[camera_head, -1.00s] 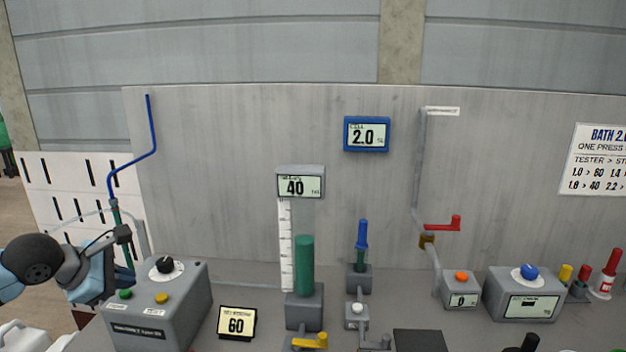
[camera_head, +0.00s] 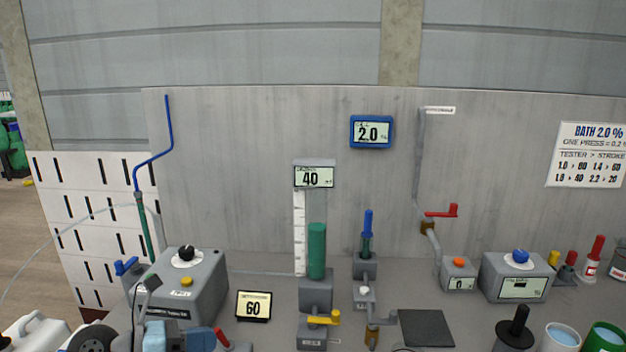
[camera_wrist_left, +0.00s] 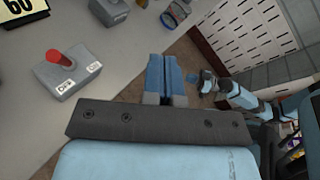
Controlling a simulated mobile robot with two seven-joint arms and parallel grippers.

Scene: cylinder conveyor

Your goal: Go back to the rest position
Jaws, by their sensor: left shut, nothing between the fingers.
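My left gripper (camera_head: 198,339) is low at the left front in the head view, partly cut off by the bottom edge. In the left wrist view its two blue fingers (camera_wrist_left: 165,78) are together with nothing between them. It is beside a small grey box with a red handle (camera_wrist_left: 60,72), apart from it in the wrist view. That red handle (camera_head: 222,338) shows just right of the gripper in the head view. My right gripper is not in view.
A grey box with a black dial (camera_head: 205,290) stands behind the gripper, and a "60" sign (camera_head: 253,306) to its right. A green cylinder (camera_head: 317,250), valves and a dark plate (camera_head: 426,327) lie further right. A white slotted panel (camera_head: 85,225) stands left.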

